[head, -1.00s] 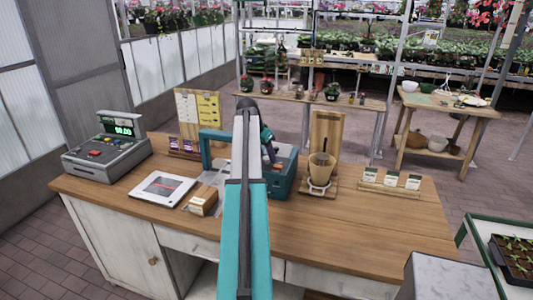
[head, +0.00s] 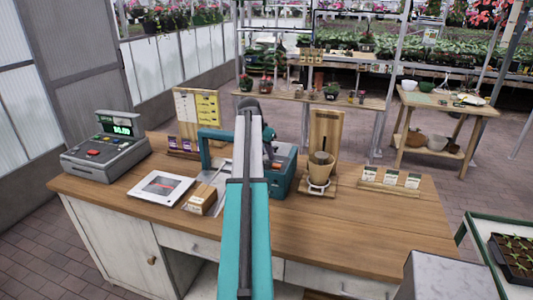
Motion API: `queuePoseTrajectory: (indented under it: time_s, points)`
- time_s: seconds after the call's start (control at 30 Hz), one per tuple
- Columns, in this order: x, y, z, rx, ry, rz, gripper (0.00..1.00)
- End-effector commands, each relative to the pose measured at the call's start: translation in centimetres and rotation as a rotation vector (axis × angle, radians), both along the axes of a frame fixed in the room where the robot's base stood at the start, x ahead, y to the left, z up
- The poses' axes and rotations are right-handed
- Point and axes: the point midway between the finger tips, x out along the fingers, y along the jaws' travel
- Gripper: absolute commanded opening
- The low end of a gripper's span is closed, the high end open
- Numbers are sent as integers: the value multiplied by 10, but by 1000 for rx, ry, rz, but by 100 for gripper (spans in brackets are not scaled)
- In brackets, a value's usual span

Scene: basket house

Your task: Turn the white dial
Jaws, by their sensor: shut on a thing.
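My teal and grey arm reaches up the middle of the head view and covers part of the counter. My gripper (head: 271,151) shows only in part behind it, at the teal unit with a raised handle (head: 284,178). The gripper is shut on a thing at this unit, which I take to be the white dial. The fingertips and the dial itself are hidden behind my arm, so the dial's angle cannot be told.
The wooden counter (head: 340,235) holds a grey register (head: 105,152), a white framed panel (head: 160,189) and a small brown box (head: 202,200) on the left. A pot on a wooden stand (head: 320,172) and seed packets (head: 391,178) are right of the teal unit.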

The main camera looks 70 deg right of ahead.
Motion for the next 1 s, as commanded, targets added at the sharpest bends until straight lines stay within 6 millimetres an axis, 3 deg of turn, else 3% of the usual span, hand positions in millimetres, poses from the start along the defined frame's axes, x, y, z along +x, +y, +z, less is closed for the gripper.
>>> queuePoseTrajectory:
  time_s: [1.0]
  points:
    - [-5,4,-4,13,-4,786,7]
